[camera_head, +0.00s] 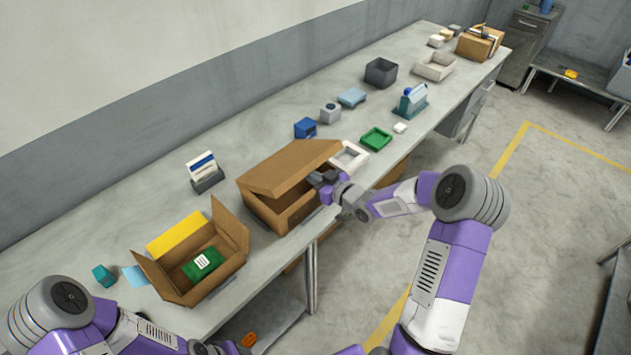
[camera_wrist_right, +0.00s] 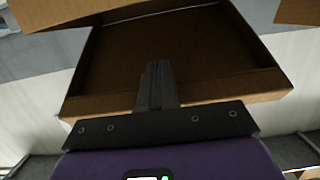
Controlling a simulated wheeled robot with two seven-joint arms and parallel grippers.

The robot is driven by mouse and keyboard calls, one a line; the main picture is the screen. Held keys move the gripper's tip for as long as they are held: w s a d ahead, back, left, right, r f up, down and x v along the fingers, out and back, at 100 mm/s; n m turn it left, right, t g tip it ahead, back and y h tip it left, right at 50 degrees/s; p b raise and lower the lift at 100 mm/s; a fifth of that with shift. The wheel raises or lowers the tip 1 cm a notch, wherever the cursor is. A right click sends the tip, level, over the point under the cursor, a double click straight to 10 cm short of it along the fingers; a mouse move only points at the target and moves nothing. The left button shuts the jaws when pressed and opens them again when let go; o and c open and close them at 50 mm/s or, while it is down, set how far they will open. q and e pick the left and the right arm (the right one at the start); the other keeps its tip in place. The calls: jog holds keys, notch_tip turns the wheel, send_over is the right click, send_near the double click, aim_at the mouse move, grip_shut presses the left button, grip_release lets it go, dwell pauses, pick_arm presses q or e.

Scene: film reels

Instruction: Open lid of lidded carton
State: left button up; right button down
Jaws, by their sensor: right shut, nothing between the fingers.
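The lidded carton (camera_head: 272,210) is a brown cardboard box near the front edge of the table. Its lid (camera_head: 290,165) is tilted partly up, with a dark gap along the front and right. My right gripper (camera_head: 322,181) is at the carton's front right, at the gap below the lid's edge. In the right wrist view its fingers (camera_wrist_right: 157,75) are together and empty, in front of a hollow brown cardboard part (camera_wrist_right: 180,50). Whether the fingertips touch the cardboard is unclear. My left arm reaches in at the bottom left; its gripper (camera_head: 215,347) is partly cut off.
An open carton (camera_head: 180,292) with a green item (camera_head: 202,264) stands to the left. A card holder (camera_head: 208,180) is behind. A white tray (camera_head: 350,158), green tray (camera_head: 376,138) and blue box (camera_head: 305,128) lie beyond the lidded carton. Clear table lies toward the wall.

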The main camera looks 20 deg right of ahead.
aim_at(299, 162)
jog(key=shift+w+a+r, duration=0.15)
jog(key=shift+w+r, duration=0.15)
jog(key=shift+r, duration=0.3)
jog(key=shift+w+a+r+p, duration=0.25)
jog(key=shift+w+r, duration=0.3)
jog(key=shift+w, duration=0.1)
jog(key=shift+w+a+r+p, duration=0.3)
jog(key=shift+w+r, duration=0.2)
jog(key=shift+w, duration=0.15)
jog(key=shift+w+a+r+p, duration=0.25)
jog(key=shift+w+r, duration=0.3)
jog(key=shift+w, duration=0.1)
jog(key=shift+w+a+r+p, duration=0.1)
jog(key=shift+w+a+r, duration=0.25)
jog(key=shift+w, duration=0.4)
jog(key=shift+w+a+r+p, duration=0.15)
jog(key=shift+w+a+r, duration=0.2)
jog(key=shift+w, duration=0.45)
jog(key=shift+w+a+r+p, duration=0.1)
jog(key=shift+w+a+r, duration=0.2)
jog(key=shift+w, duration=0.45)
